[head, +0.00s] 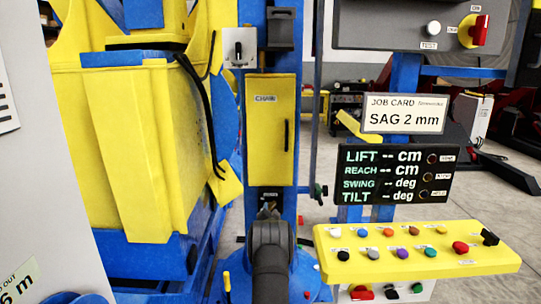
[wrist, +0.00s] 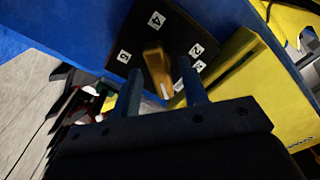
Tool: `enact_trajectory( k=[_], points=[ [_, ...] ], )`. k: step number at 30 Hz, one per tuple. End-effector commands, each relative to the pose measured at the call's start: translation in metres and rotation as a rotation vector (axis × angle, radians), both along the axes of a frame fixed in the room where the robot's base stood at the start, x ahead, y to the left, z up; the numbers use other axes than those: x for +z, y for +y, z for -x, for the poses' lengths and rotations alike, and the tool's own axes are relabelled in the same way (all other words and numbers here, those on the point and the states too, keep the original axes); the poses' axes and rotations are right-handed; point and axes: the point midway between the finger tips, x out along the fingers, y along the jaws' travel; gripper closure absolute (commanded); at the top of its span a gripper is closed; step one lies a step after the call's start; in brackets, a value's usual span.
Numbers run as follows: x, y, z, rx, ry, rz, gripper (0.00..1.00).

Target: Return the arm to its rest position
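My gripper (wrist: 159,68) is open in the wrist view, its two dark blue fingers apart with nothing clamped between them. An orange-yellow knob (wrist: 157,66) shows in the gap between the fingertips, on a black plate (wrist: 132,42) with white number labels, among them 4 and 2. The knob looks slightly beyond the fingers; I cannot tell whether either one touches it. In the head view my dark arm rises at bottom centre, in front of the blue column (head: 276,50). A black plate (head: 270,194) shows just above it, and the knob is hidden there.
A yellow door (head: 271,130) marked CHAIN sits above the plate. A yellow button console (head: 330,257) and a dark readout panel (head: 395,174) showing dashes stand right. A job card (head: 404,114) reads SAG 2 mm. A large yellow and blue machine (head: 130,140) fills the left.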

Motion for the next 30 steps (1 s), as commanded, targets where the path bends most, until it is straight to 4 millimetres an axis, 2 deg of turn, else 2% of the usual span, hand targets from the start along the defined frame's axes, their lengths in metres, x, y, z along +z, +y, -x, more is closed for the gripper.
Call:
enact_trajectory(
  k=[16,20,30],
  points=[
    [0.001,0.0,0.004,0.0,0.0,0.0,0.6],
    [0.0,0.0,0.015,0.0,0.001,0.0,0.6],
    [0.001,0.0,0.058,0.0,0.0,0.0,0.6]
  ],
)
